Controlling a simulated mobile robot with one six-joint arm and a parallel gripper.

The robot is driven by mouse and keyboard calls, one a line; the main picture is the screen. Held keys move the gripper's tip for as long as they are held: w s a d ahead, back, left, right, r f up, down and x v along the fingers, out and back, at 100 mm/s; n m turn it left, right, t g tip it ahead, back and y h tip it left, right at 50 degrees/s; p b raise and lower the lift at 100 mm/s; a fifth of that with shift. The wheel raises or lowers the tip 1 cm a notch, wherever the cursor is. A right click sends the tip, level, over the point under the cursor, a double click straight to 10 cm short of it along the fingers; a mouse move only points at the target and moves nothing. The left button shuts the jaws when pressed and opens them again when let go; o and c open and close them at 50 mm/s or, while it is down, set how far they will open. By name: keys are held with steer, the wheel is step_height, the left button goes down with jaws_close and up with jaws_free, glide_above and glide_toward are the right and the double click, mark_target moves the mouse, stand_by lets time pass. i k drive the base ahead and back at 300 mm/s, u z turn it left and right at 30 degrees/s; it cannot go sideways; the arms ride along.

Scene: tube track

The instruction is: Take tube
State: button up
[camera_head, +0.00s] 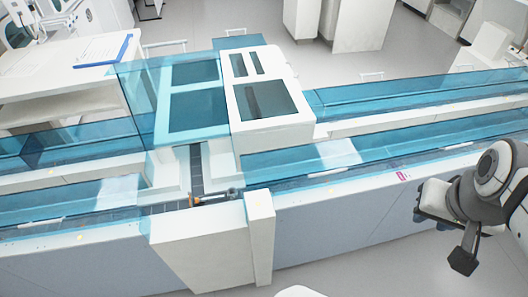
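A small tube-like item (210,199) with an orange-brown end lies across the gap in the track, just behind the white front block; it is too small to tell its exact form. A grey piece (233,193) sits at its right end. My gripper (446,232) hangs at the right edge of the view, in front of the track and well to the right of this item, touching nothing that I can see. Its fingers are not clear enough to tell open from shut.
The long track (350,155) with blue clear covers runs across the view. A white housing (268,97) and a raised blue clear panel (190,100) stand behind the gap. A white block (205,245) juts out in front. A white desk (60,85) stands back left.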

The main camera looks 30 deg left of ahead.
mark_target(197, 200)
steer(key=z, duration=1.5)
steer(key=k, duration=2.4)
steer(key=u, duration=1.95)
steer(key=i, duration=0.95)
steer(key=u, duration=0.05)
